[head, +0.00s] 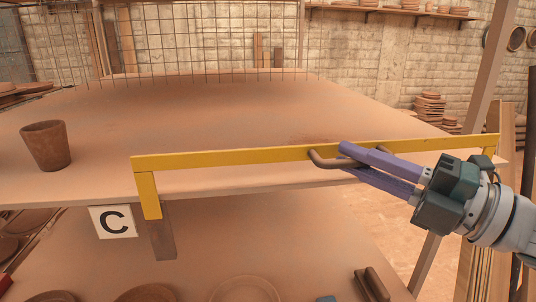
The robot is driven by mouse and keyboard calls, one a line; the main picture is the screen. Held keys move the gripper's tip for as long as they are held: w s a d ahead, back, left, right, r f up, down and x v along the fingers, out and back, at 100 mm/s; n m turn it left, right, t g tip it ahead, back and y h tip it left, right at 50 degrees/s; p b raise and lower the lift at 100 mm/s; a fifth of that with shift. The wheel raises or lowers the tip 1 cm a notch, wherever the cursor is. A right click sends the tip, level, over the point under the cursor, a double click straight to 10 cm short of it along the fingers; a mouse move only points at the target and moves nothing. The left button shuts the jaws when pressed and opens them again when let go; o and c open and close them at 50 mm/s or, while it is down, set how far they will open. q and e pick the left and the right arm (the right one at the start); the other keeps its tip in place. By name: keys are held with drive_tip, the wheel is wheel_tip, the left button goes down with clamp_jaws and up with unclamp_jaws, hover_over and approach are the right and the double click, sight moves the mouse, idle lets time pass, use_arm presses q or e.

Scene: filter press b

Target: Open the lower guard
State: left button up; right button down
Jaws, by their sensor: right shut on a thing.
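The guard shows as a yellow bar frame (230,157) running along the front edge of the table top, with a short leg hanging down at its left end and another at its right end. A brown curved handle (322,161) sits on the bar right of its middle. My right gripper (348,160) comes in from the right, with its purple fingers shut on this handle. The fingers hide part of the handle and bar. My left gripper is not in view.
A brown cup (46,146) stands at the left on the table top (220,110). A white sign with a C (113,222) hangs below the front edge. A lower shelf (250,240) holds round plates and a dark handled object (372,285). A wire mesh stands behind the table.

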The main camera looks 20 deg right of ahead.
wheel_tip(320, 180, down, 7)
drive_tip(key=b, duration=0.5)
drive_tip(key=shift+f+b, duration=0.15)
drive_tip(key=shift+b, duration=0.2)
drive_tip(key=c, duration=0.9)
unclamp_jaws()
drive_tip(key=b+v, duration=0.3)
drive_tip(key=v, duration=0.7)
